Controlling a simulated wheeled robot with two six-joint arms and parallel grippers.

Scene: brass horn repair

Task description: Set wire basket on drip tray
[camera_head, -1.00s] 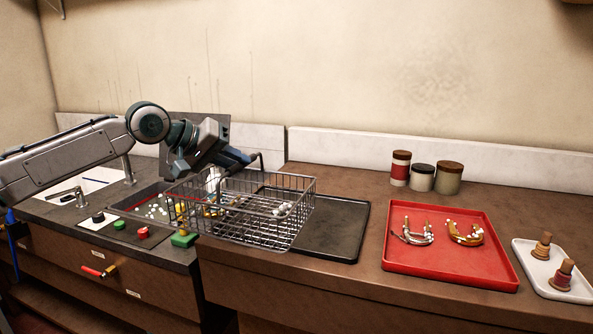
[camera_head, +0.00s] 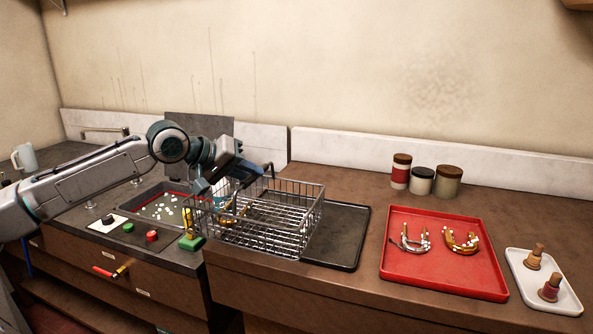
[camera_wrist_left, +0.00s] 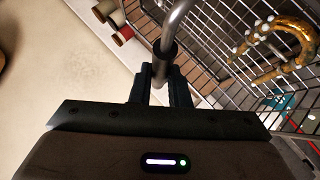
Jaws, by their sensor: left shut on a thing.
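The grey wire basket (camera_head: 290,240) is over the left part of the flat black drip tray (camera_head: 342,238); the tray's right part is bare. Whether the basket touches the tray or hangs just above it, I cannot tell. The wrist view shows the jaws (camera_wrist_left: 162,80) closed around the handle's bar (camera_wrist_left: 175,22). A brass U-shaped tube with white bits (camera_wrist_left: 285,45) lies in the basket. My right gripper is out of view.
A sink basin (camera_head: 150,197) with white bits lies left, with a green block (camera_head: 192,243) and buttons in front. A red tray (camera_head: 440,278) with two horn tubes is right of the drip tray, then a white tray (camera_head: 566,301). Jars (camera_head: 448,182) stand at the back.

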